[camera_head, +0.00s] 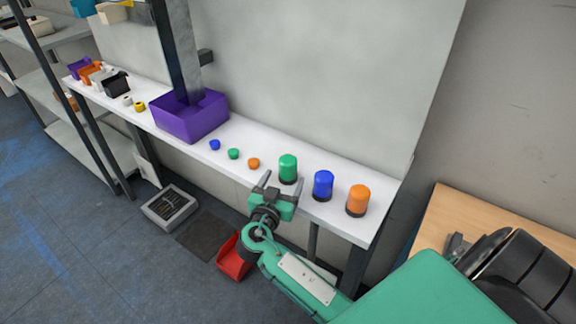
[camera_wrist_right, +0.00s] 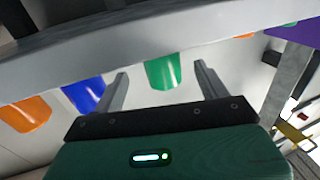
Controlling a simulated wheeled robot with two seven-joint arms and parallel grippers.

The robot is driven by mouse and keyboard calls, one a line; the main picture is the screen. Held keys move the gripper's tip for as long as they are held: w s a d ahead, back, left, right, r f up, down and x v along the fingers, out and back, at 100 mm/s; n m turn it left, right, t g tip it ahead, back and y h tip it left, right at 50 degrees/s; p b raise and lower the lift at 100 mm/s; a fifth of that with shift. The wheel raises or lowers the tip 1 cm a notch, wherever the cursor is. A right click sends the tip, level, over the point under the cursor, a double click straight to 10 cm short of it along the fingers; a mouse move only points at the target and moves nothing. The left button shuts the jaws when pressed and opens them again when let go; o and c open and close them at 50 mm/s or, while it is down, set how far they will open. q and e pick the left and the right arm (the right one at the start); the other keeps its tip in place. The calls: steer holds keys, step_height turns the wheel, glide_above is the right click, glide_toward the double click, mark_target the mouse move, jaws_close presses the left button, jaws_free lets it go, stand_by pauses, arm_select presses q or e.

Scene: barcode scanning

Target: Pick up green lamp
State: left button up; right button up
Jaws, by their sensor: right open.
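The green lamp (camera_head: 288,165) stands upright on a dark base on the white table, left of the blue lamp and the orange lamp. My right gripper (camera_head: 281,181) is open at the table's front edge, just in front of the green lamp, with its fingers pointing toward it. In the right wrist view the green lamp (camera_wrist_right: 162,72) shows between the two spread fingers of the right gripper (camera_wrist_right: 163,76), beyond the table edge, which hides part of it. I see nothing held. My left gripper is not in view.
The blue lamp (camera_head: 323,184) and orange lamp (camera_head: 358,200) stand close on the right. Small blue (camera_head: 214,144), green (camera_head: 233,153) and orange (camera_head: 253,163) buttons lie to the left. A purple bin (camera_head: 188,120) stands farther left. The white table's edge (camera_head: 338,232) is near my gripper.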

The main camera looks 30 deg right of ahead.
mark_target(285, 175)
steer(key=shift+w+d+r+p, duration=0.2)
steer(key=shift+d+r+p, duration=0.05)
steer(key=shift+p, duration=0.05)
steer(key=p+x, duration=0.2)
steer(key=x, duration=0.2)
steer(key=shift+w, duration=0.1)
steer(key=shift+w+d+f, duration=0.1)
steer(key=shift+w+d, duration=0.05)
steer(key=shift+w, duration=0.05)
steer(key=c, duration=1.1)
